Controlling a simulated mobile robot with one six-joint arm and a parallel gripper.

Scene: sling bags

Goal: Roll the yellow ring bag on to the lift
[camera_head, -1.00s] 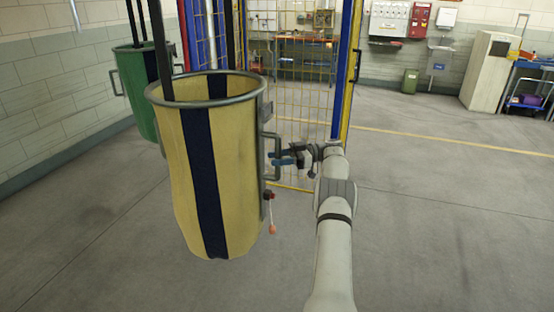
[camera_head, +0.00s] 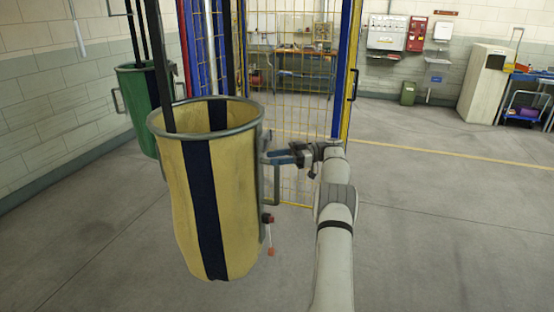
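The yellow ring bag (camera_head: 180,205) hangs upright on dark straps in the left half of the view. It has a dark blue vertical stripe, a grey metal ring at its open top, and a grey side handle (camera_head: 277,186). A small red tag on a cord hangs low on its right side. My gripper (camera_head: 272,158), with blue fingers, is at the upper end of the handle, right of the bag. Whether the fingers are closed on the handle is too small to tell. Behind the bag stands a cage of yellow mesh (camera_head: 300,110) with blue posts, which may be the lift.
A green ring bag (camera_head: 137,95) hangs behind at the left, near the block wall. A workbench (camera_head: 305,65) shows through the mesh. A pale cabinet (camera_head: 484,85) and a blue trolley (camera_head: 522,112) stand far right. The floor at the right is clear.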

